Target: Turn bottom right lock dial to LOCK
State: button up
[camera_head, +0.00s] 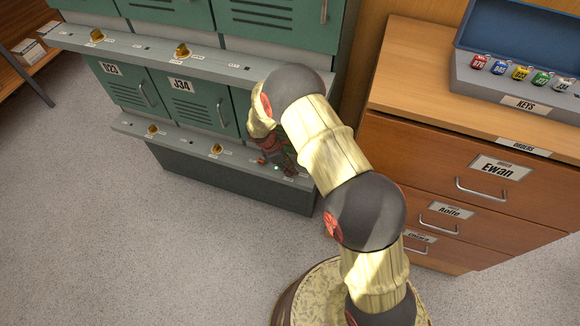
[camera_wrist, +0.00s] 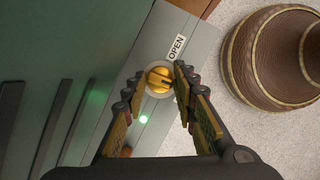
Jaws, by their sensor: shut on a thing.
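The bottom right lock dial (camera_wrist: 157,80) is a round yellow knob on a grey ledge (camera_wrist: 184,22). An "OPEN" label (camera_wrist: 176,48) stands just beyond the dial in the wrist view. The LOCK label is not readable. In the head view my gripper (camera_head: 276,158) is at the right end of the lower ledge, and it and my arm hide this dial.
A wooden drawer cabinet (camera_head: 410,150) stands close on the right, with a blue key box (camera_head: 530,30) on top. Open carpet lies in front of the lockers.

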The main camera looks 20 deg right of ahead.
jog(key=shift+m+g+p, duration=0.3)
jog(key=shift+m+p, duration=0.15)
jog(key=shift+m, duration=0.25)
jog(key=shift+c, duration=0.5)
jog(key=o, duration=1.1)
jog(key=shift+o, duration=0.3)
